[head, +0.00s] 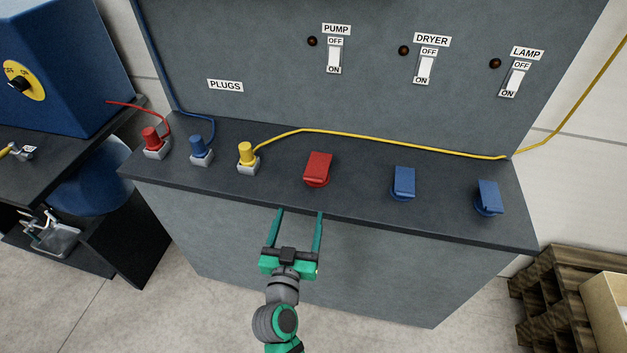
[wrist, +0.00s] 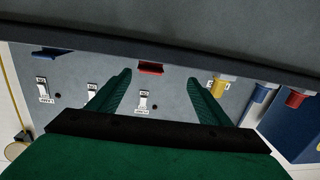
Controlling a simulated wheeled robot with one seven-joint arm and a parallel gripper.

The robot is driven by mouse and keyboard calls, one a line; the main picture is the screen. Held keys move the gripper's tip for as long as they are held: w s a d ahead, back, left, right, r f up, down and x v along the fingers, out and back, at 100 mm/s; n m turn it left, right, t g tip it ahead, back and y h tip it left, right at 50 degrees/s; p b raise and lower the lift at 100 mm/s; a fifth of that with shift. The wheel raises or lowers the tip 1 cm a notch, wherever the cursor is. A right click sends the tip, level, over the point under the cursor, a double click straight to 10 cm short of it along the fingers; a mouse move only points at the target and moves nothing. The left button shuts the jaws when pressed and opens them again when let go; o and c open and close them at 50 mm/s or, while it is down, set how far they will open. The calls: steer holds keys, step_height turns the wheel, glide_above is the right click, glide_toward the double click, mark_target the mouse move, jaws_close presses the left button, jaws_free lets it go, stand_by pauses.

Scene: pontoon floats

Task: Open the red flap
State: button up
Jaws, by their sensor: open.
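The red flap (head: 318,168) is a small square cover on a round red base on the dark bench top, and it looks closed. It also shows in the wrist view (wrist: 151,68), partly hidden by the bench's front edge. My gripper (head: 299,212) is open and empty in front of the bench edge, short of the red flap and slightly to its left. In the wrist view the two green fingers (wrist: 157,82) stand apart, with the red flap between and beyond them.
Two blue flaps (head: 404,183) (head: 488,197) sit to the right. Red (head: 151,140), blue (head: 199,148) and yellow (head: 247,154) plugs stand to the left. The yellow cable (head: 400,137) runs behind the flaps. The bench's front edge (head: 400,226) lies between my gripper and the flap.

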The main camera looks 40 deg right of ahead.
mark_target(313, 178)
steer(key=shift+w+d+r+m+g+h, duration=0.2)
steer(key=shift+d+r+m+h, duration=0.15)
steer(key=shift+d+r, duration=0.25)
steer(key=shift+w+d+r+m+g+h, duration=0.2)
steer(key=shift+d+r+m+h, duration=0.2)
steer(key=shift+d, duration=0.25)
steer(key=x, duration=1)
steer(key=shift+w, duration=0.15)
steer(key=c, duration=1.5)
steer(key=shift+c, duration=0.2)
